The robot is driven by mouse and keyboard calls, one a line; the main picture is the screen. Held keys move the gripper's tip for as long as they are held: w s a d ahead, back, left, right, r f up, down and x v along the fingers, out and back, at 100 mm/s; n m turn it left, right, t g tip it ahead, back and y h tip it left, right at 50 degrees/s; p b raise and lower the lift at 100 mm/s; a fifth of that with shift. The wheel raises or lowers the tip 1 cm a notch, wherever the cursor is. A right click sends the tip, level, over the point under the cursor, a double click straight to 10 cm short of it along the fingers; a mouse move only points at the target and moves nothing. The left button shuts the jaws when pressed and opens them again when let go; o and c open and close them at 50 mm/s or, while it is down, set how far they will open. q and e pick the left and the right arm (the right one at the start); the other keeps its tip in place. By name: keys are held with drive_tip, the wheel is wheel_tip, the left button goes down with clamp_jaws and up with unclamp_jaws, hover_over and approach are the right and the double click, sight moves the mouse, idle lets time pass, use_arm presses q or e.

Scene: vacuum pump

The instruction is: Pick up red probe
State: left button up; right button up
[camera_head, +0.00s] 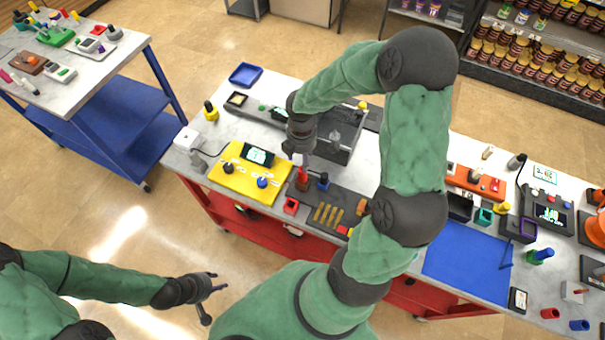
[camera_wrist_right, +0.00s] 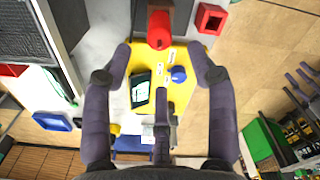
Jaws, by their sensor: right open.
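The red probe (camera_head: 303,173) stands upright in a small dark holder at the right edge of the yellow panel (camera_head: 228,181). In the right wrist view the red probe (camera_wrist_right: 159,30) shows at the top middle, just beyond the fingertips and centred between them. My right gripper (camera_head: 297,156) is open and empty, pointing down close above the probe; its spread fingers (camera_wrist_right: 160,48) frame the wrist view. No contact with the probe is visible. My left gripper (camera_head: 212,296) has its fingers apart, empty, low over the floor, away from the table.
A blue-topped probe (camera_head: 323,181) stands close to the right of the red one. A red square box (camera_head: 291,206) is just in front. A grey machine (camera_head: 332,138) stands behind the gripper. A blue mat (camera_head: 465,262) lies to the right, and my right arm covers the table's middle.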

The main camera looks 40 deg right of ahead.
sight(303, 177)
wheel_tip(303, 177, down, 7)
drive_tip(key=shift+f, duration=0.2)
clamp_jaws()
idle(0.4)
